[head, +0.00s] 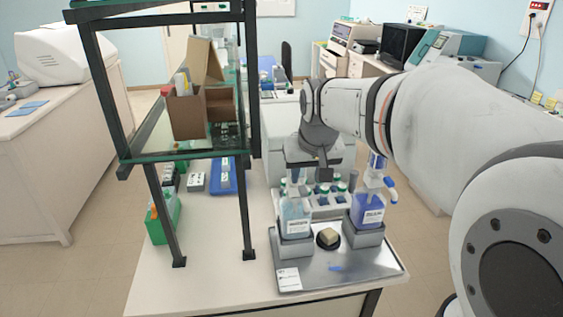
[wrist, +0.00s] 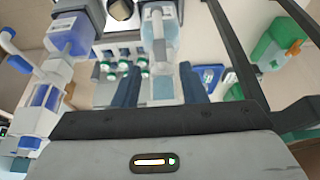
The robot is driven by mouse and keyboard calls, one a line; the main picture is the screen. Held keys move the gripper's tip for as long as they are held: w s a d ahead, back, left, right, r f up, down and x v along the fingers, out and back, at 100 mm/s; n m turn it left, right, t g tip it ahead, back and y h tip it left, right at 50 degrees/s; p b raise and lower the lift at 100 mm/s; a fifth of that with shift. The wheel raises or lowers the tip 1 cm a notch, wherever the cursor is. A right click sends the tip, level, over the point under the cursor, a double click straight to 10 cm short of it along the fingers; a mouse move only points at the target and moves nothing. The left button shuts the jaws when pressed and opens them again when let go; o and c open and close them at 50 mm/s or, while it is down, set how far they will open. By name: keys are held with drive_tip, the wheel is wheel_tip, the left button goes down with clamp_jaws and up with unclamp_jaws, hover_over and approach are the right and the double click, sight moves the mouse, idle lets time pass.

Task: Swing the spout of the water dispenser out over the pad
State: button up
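The clear dispenser bottle with pale blue liquid (head: 294,214) stands upright in a grey holder at the left of the metal tray (head: 337,277). Its top is partly hidden by my gripper (head: 312,172), so its spout direction cannot be told. In the wrist view the clear dispenser (wrist: 161,40) lies between the dark blue fingers of my gripper (wrist: 162,90), with a gap at the left finger; the gripper is open around its upper part. A small beige pad (head: 328,237) sits on a round black base between the two dispensers.
A second dispenser with violet-blue liquid (head: 367,211) stands at the tray's right, its spout pointing right. Several green-capped bottles (head: 322,190) stand behind. A dark-framed shelf (head: 183,154) rises close to the left. The tray's front is mostly clear.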

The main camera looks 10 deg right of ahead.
sight(303, 189)
drive_tip(key=x, duration=0.6)
drive_tip(key=shift+p, duration=0.35)
drive_tip(key=shift+c, duration=0.4)
clamp_jaws()
